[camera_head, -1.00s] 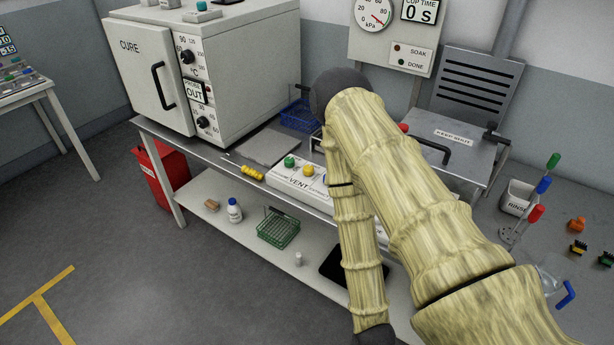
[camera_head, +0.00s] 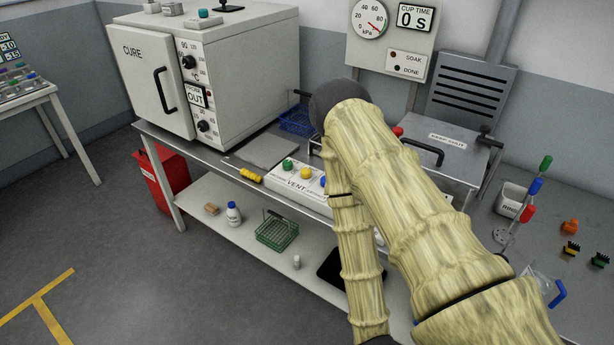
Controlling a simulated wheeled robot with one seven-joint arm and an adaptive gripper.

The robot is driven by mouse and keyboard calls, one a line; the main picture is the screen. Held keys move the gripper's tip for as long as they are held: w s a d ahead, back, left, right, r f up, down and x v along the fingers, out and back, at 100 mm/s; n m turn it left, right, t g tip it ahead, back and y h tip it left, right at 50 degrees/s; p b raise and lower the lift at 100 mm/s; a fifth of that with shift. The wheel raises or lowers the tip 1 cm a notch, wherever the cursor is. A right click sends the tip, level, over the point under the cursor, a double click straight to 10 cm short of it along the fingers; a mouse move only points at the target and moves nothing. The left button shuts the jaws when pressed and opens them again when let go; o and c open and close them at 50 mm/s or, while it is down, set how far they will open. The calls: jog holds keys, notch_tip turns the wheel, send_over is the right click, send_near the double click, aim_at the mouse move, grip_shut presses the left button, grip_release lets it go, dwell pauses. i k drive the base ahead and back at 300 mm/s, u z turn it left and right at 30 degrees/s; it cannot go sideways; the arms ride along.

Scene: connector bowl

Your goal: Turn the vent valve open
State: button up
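A white panel marked VENT (camera_head: 281,184) lies along the front edge of the steel bench. A green knob (camera_head: 287,165), a yellow knob (camera_head: 306,173) and a partly hidden blue knob (camera_head: 323,182) stand on it. I cannot tell which part is the vent valve or how it is turned; my arm covers the panel's right part. A grey chamber with a black handle (camera_head: 425,151) stands behind my arm. The pressure gauge (camera_head: 370,18) above has a red needle near the high end, and the cup timer (camera_head: 415,18) reads 0 S. My gripper is not visible.
A white CURE oven (camera_head: 153,80) stands at the back left, with a blue wire basket (camera_head: 297,119) beside it. A yellow-handled tool (camera_head: 249,176) lies at the bench front. Colour-handled tools, a RINSE cup (camera_head: 510,200) and small connectors (camera_head: 570,226) occupy the right table.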

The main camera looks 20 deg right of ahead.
aim_at(306, 173)
jog(key=k, duration=0.35)
jog(key=z, duration=0.75)
jog(key=i, duration=0.7)
jog(key=u, duration=0.1)
